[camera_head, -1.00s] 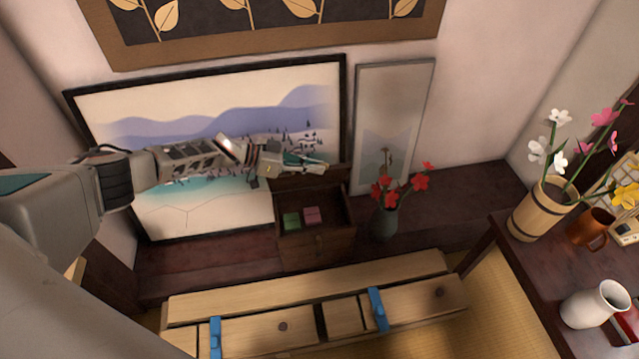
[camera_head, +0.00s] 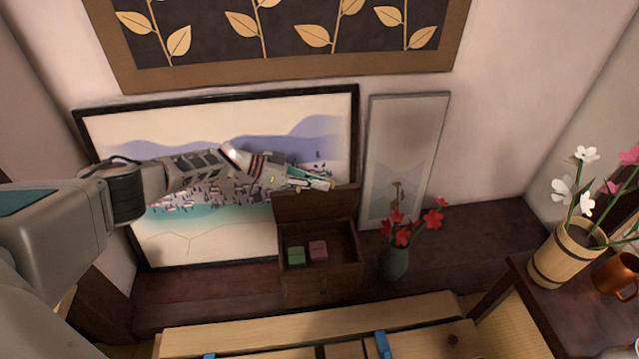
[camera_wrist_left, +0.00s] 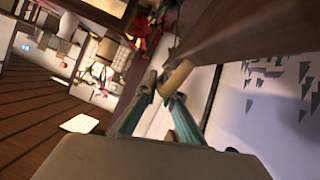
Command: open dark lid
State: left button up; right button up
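The dark lid (camera_head: 305,207) stands raised along the back edge of the small dark wooden box (camera_head: 320,288) in the head view. The box is uncovered, with a green block (camera_head: 296,256) and a pink block (camera_head: 318,251) inside. My left gripper (camera_head: 328,184) is at the lid's upper edge; I cannot tell whether it touches. In the left wrist view its fingertips (camera_wrist_left: 162,83) are drawn together with nothing seen between them, beside a brown wooden panel (camera_wrist_left: 235,28), likely the lid. My right gripper is out of view.
A vase (camera_head: 395,263) with red flowers stands close to the box's right on the dark ledge (camera_head: 470,245). A framed landscape (camera_head: 190,245) and a narrow panel (camera_head: 408,150) lean behind. A wooden bucket (camera_head: 560,255) stands on the table at right.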

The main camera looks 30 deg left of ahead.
pick_arm(q)
jog(key=shift+o, duration=0.3)
notch_tip(320, 180, up, 4)
jog(key=r, duration=0.1)
send_over(281, 192)
jog(key=shift+f, duration=0.25)
dwell(0.4)
